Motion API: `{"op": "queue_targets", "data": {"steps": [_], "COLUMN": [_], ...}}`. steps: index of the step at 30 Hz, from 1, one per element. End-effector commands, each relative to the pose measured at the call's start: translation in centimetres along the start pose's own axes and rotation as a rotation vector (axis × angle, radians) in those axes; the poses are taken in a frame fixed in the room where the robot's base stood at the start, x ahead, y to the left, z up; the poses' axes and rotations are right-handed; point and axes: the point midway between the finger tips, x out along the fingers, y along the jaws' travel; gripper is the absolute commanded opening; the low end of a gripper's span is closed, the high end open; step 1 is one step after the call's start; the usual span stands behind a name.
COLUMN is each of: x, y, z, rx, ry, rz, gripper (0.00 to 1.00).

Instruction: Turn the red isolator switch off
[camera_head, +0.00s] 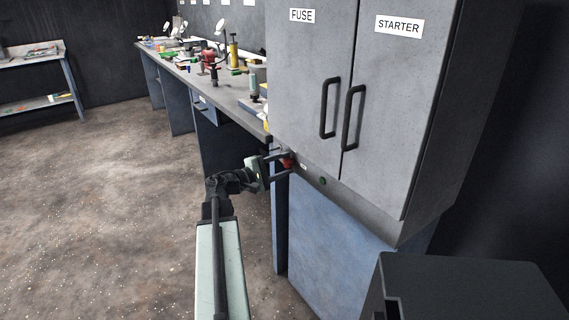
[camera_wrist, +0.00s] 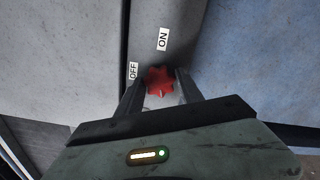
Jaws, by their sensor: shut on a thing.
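The red isolator switch (camera_wrist: 158,82) is a lobed red knob on the grey cabinet's lower front strip. In the wrist view it sits between the two fingers of my gripper (camera_wrist: 160,88), which is shut on it. A pale mark on the knob's lower edge faces my gripper. An OFF label (camera_wrist: 132,71) and an ON label (camera_wrist: 163,39) are on the strip beyond the knob. In the head view my gripper (camera_head: 279,166) reaches the knob (camera_head: 287,163) from the left, and the fingers partly hide it.
The grey cabinet (camera_head: 300,100) has FUSE and STARTER doors with two black handles. A green button (camera_head: 322,181) is right of the switch. A cluttered workbench (camera_head: 235,100) runs back on the left. The floor (camera_head: 120,200) left of my arm is clear. A dark box (camera_head: 470,290) is at lower right.

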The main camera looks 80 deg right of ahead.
Motion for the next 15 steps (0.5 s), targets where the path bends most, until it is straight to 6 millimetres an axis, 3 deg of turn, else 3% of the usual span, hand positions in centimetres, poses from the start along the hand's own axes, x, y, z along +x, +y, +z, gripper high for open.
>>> {"op": "queue_targets", "data": {"steps": [15], "x": [-0.06], "y": [0.04], "z": [-0.08], "rx": [-0.071], "ry": [0.002], "rz": [0.001], "gripper": [0.03]}}
